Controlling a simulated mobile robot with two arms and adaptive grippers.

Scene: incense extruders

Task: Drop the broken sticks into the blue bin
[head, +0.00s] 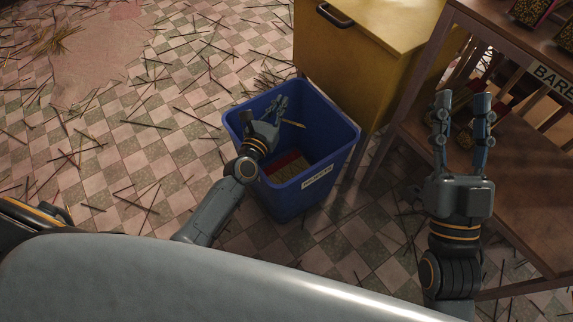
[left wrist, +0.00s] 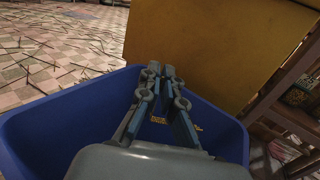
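The blue bin (head: 318,188) stands on the floor in the middle of the head view, open at the top, with a white label on its front wall. Its rim and inner wall (left wrist: 45,135) fill the lower left wrist view. My left gripper (head: 281,99) reaches over the bin's left rim, its fingers above the opening. Its fingertips (left wrist: 161,70) lie close together; no stick shows between them. A short light stick (head: 293,124) shows beside the fingers, within the bin's outline. Something reddish lies inside the bin. My right gripper (head: 462,102) is open and empty, beside the wooden shelf.
A yellow cabinet (head: 375,45) with a dark handle stands directly behind the bin. A brown wooden shelf (head: 530,150) with packages is on the right. Many thin dark sticks (head: 140,125) litter the checkered floor. A pinkish patch (head: 100,60) lies at upper left.

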